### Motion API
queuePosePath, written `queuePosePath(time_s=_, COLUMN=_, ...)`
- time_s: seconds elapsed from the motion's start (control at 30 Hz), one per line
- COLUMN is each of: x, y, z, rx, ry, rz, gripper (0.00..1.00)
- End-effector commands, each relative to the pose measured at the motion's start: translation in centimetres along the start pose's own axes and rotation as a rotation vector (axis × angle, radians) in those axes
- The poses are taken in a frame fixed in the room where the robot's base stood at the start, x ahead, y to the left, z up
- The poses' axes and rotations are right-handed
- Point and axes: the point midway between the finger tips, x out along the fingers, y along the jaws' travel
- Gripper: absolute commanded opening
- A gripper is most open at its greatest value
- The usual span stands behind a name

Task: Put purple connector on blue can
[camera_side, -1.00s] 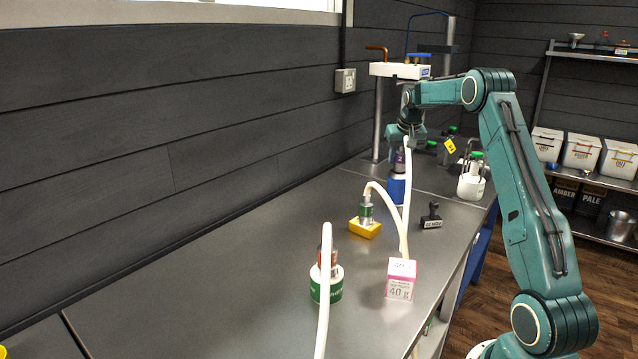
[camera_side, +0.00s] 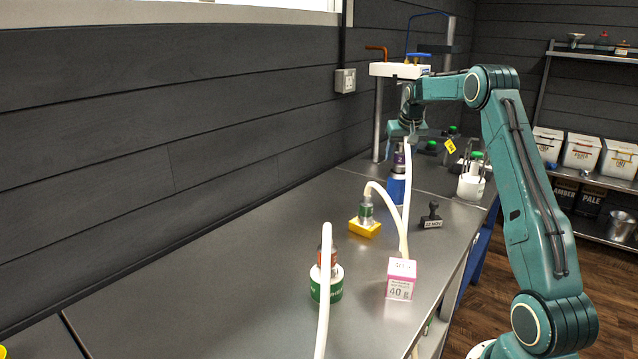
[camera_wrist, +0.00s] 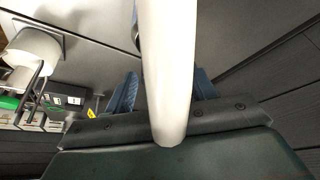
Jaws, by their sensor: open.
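The purple connector (camera_side: 399,160) stands upright on top of the blue can (camera_side: 397,189) toward the far end of the bench in the side view. Its white hose (camera_side: 407,190) arches up from it and hangs down toward the front. My gripper (camera_side: 405,138) is just above the connector and open. In the wrist view the blue fingers of my gripper (camera_wrist: 165,88) are spread on either side of the white hose (camera_wrist: 168,60), which crosses the middle and hides the connector. Whether the connector is fully seated on the can is too small to tell.
A green-banded connector (camera_side: 366,210) stands on a yellow block (camera_side: 365,228). A copper connector (camera_side: 326,257) sits on a green-and-white can (camera_side: 336,285). A pink-and-white box (camera_side: 401,280) and a black stamp (camera_side: 431,215) stand nearby. The bench's left part is clear.

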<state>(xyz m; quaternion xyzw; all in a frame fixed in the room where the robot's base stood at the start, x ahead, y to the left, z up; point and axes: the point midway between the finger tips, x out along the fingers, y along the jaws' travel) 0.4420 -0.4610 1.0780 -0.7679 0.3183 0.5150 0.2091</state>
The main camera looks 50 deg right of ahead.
Motion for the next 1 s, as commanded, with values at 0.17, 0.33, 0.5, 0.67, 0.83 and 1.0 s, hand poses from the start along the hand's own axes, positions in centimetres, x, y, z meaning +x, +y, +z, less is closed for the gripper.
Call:
queuePosePath(time_s=0.17, x=-2.6, y=0.0, z=-0.1, rx=0.0, ry=0.003, rz=0.0, gripper=0.55)
queuePosePath(time_s=0.33, x=-5.5, y=0.0, z=-0.1, rx=0.0, ry=0.004, rz=0.0, gripper=0.55)
queuePosePath(time_s=0.5, x=-8.1, y=0.0, z=0.0, rx=0.0, ry=0.003, rz=0.0, gripper=0.55)
queuePosePath(time_s=0.67, x=-9.8, y=0.0, z=0.0, rx=0.0, ry=0.002, rz=0.0, gripper=0.55)
queuePosePath(time_s=0.83, x=-10.6, y=0.0, z=0.0, rx=0.0, ry=0.001, rz=0.0, gripper=0.55)
queuePosePath(time_s=1.0, x=-10.7, y=0.0, z=0.0, rx=0.0, ry=0.0, rz=0.0, gripper=0.55)
